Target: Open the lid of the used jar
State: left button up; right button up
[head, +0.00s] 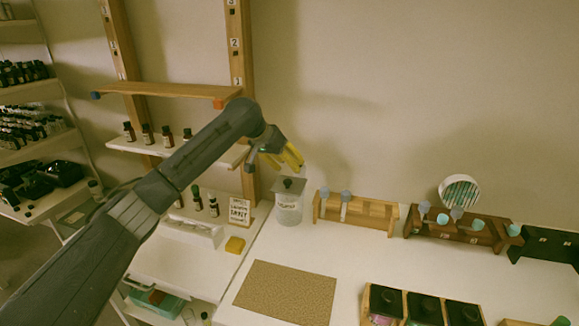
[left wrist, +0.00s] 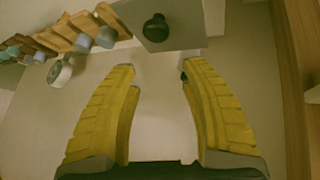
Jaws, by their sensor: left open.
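The used jar (head: 289,211) is a clear jar with a small label, standing upright on the white table near the wall. Its flat grey lid (head: 289,186) with a black knob sits on top, closed. In the left wrist view the square lid (left wrist: 184,32) and its black knob (left wrist: 156,27) show at the top, beyond the fingertips. My left gripper (head: 292,158) has yellow fingers and is above the jar, apart from the knob. In the left wrist view its fingers (left wrist: 158,72) are wide open with nothing between them. My right gripper is in neither view.
A wooden rack (head: 356,214) with droppers stands just right of the jar. A small sign (head: 239,211) stands left of the jar. A brown mat (head: 287,293) lies in front.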

pick_arm(q)
jog(key=v, duration=1.1)
